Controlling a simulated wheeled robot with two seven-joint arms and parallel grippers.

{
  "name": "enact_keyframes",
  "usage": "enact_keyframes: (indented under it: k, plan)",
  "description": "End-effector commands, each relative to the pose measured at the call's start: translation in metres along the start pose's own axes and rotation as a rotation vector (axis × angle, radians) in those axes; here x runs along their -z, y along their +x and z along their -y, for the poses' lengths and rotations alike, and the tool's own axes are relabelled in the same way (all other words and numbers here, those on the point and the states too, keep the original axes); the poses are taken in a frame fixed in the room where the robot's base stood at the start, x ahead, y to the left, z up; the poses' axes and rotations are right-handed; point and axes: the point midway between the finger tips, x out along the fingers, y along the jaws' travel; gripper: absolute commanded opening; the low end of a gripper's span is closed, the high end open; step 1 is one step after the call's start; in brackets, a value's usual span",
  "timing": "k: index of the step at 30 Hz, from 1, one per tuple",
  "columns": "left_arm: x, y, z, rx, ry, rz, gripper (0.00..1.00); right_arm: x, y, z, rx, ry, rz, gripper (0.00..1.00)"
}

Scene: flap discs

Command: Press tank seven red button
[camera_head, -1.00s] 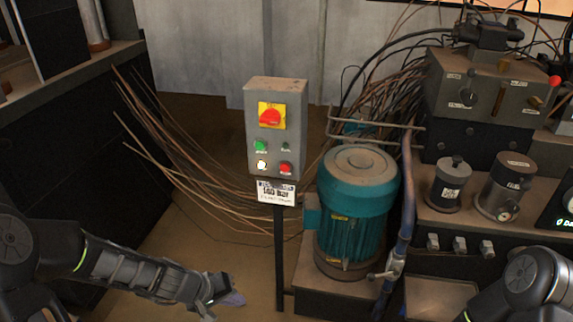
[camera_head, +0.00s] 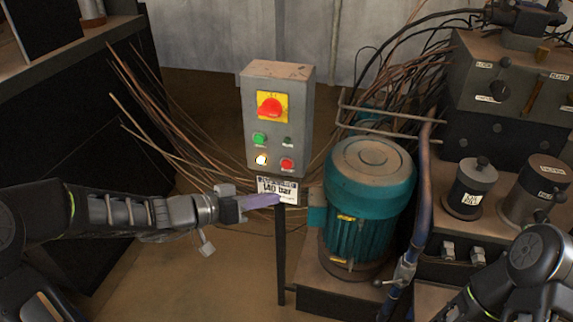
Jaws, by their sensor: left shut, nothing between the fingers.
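A grey control box (camera_head: 300,120) stands on a dark post in the middle of the view. It has a large red rotary switch on a yellow plate (camera_head: 270,106), a green button (camera_head: 259,139), a lit whitish button (camera_head: 261,159) and a small red button (camera_head: 287,164) at the lower right. A white label reading 140 bar (camera_head: 277,188) hangs below the box. My left gripper (camera_head: 276,200) is shut and empty, its tip in front of the label's lower part, below the red button. I cannot tell whether it touches the label. My right arm shows at the lower right; its gripper is out of view.
A teal motor (camera_head: 366,210) stands right of the post, with a blue pipe (camera_head: 424,190) beside it. Loose brown cables (camera_head: 150,105) spread left of the box. A machine bench with cylinders (camera_head: 471,190) fills the right. Open floor (camera_head: 220,270) lies below my left arm.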

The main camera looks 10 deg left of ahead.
Motion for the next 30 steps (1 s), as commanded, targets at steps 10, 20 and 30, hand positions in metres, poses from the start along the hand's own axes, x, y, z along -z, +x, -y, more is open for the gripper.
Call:
enact_keyframes:
  k: [10, 20, 30]
  plan:
    - [0.004, 0.004, 0.002, 0.0, -0.003, 0.002, 0.0, 0.0, -0.005, 0.002, 0.0, 0.0, 0.0, 0.36]
    - [0.024, 0.027, 0.018, -0.001, -0.005, 0.001, 0.0, 0.0, -0.032, 0.013, 0.001, 0.002, 0.0, 0.36]
    - [0.038, 0.057, 0.042, -0.001, 0.0, 0.002, 0.0, 0.0, -0.032, 0.013, 0.001, 0.002, 0.0, 0.36]
